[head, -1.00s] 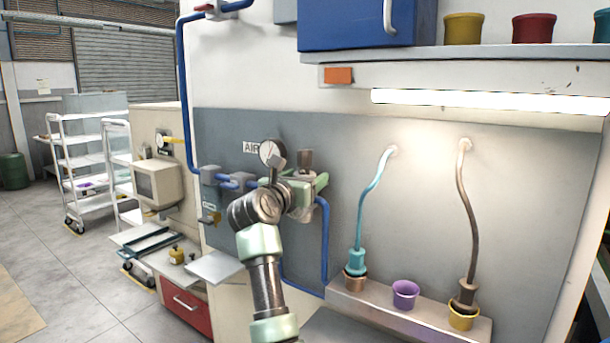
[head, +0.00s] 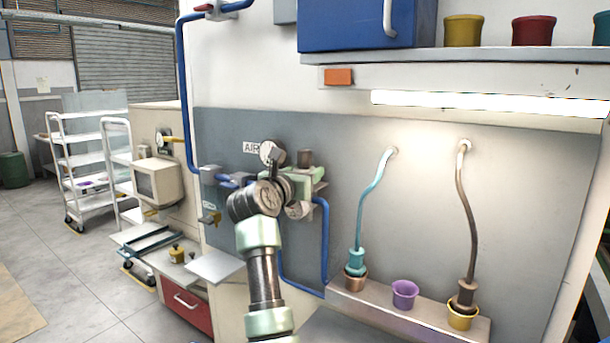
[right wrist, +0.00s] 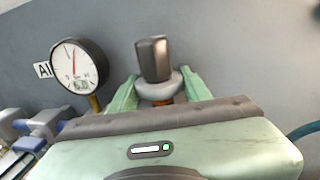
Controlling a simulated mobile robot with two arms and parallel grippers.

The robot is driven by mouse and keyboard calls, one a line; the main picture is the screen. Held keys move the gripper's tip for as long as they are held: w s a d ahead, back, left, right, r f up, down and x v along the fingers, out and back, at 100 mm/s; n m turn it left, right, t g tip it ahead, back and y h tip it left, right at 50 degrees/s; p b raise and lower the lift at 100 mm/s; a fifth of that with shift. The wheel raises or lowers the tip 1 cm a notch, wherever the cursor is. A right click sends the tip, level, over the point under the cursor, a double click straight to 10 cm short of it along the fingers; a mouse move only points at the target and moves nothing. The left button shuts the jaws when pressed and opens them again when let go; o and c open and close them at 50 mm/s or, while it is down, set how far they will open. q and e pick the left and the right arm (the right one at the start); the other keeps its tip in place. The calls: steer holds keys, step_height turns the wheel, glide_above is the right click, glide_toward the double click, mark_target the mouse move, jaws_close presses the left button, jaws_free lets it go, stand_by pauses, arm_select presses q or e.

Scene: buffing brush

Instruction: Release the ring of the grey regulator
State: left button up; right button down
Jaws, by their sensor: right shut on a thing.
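The grey regulator is on the wall panel, with a dark grey knob (head: 305,158) on top. The knob also shows close up in the right wrist view (right wrist: 154,60). Below it is a pale ring (right wrist: 160,88), between the two green fingers of my right gripper (right wrist: 158,92). The gripper is shut on this ring, one finger on each side. In the head view my right gripper (head: 305,180) is at the regulator and hides most of its body. A round white gauge (head: 271,153) stands left of the knob, and shows in the wrist view (right wrist: 76,65). My left gripper is not in view.
Blue pipe (head: 325,240) runs down right of the regulator. A ledge (head: 385,312) at the lower right bears several cups, two of them under hanging hoses. A shelf (head: 470,53) with pots and a blue cabinet (head: 345,25) are above.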

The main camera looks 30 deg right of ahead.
steer(key=c, duration=0.7)
jaws_free()
steer(key=shift+r, duration=0.35)
steer(key=shift+o, duration=0.2)
steer(key=shift+f, duration=0.1)
steer(key=shift+s+a+f+b, duration=0.15)
steer(key=shift+s+a+b, duration=0.15)
steer(key=shift+a, duration=0.2)
steer(key=b+v, duration=0.2)
steer(key=v, duration=0.4)
steer(key=shift+s+a, duration=0.2)
steer(key=shift+a, duration=0.1)
